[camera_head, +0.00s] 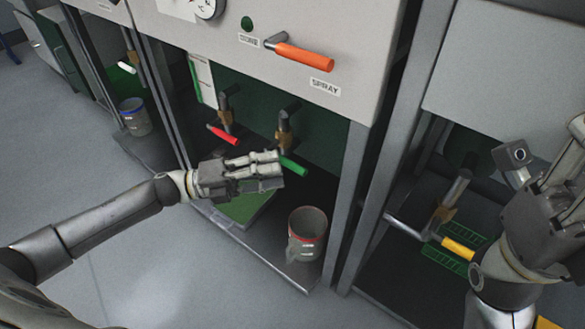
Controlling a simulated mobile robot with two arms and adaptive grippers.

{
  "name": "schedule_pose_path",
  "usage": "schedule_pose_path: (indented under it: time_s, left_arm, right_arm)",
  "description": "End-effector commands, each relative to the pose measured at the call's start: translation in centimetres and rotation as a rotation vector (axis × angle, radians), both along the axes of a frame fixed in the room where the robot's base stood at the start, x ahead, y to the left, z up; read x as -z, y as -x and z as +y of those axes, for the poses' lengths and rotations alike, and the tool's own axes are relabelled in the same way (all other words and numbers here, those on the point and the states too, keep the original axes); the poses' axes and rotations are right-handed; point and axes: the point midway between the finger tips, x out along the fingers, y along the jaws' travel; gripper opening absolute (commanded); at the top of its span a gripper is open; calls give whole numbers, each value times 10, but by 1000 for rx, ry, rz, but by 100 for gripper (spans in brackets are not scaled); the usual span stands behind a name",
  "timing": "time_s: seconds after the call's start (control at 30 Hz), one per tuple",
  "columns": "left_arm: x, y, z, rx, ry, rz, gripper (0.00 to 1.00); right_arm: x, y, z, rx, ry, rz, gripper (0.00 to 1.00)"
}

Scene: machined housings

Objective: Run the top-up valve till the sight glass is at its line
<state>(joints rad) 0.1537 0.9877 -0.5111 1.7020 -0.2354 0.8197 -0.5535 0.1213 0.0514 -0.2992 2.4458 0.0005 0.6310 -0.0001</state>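Several valves show. One with a green handle (293,166) and one with a red handle (223,135) hang under the middle grey cabinet. A yellow-handled valve (457,248) is at the right. No label marks which is the top-up valve. A pale upright strip with a green edge (203,80) stands behind the red handle; I cannot tell whether it is the sight glass, and no level or line is readable. My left gripper (270,171) is at the near end of the green handle; contact and finger gap are unclear.
An orange lever (304,57) sticks out of the cabinet front above a SPRAY label (325,88). A round gauge (208,8) is cut off at the top. An open can (306,233) stands on the lower shelf; another can (135,116) is at the left. Upright posts separate the bays.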

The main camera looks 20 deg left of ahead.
Motion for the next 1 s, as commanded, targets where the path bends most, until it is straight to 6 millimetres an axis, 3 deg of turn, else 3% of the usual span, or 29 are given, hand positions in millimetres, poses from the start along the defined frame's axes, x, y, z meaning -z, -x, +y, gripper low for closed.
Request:
schedule_pose_path:
  time_s: [0.1, 0.3, 0.7, 1.0]
  left_arm:
    - [-1, -9, -19, 2, 1, -5, 37]
    - [-5, -18, -39, 0, -1, -2, 37]
    - [-7, -21, -45, -1, -1, 0, 37]
    - [-6, -21, -45, -1, -2, 0, 0]
  right_arm:
    - [0, 3, 1, 1, 2, -21, 40]
    - [-4, 5, 2, 3, 6, -40, 40]
    - [-6, 6, 2, 2, 7, -44, 40]
    - [-6, 6, 2, 2, 7, -44, 40]
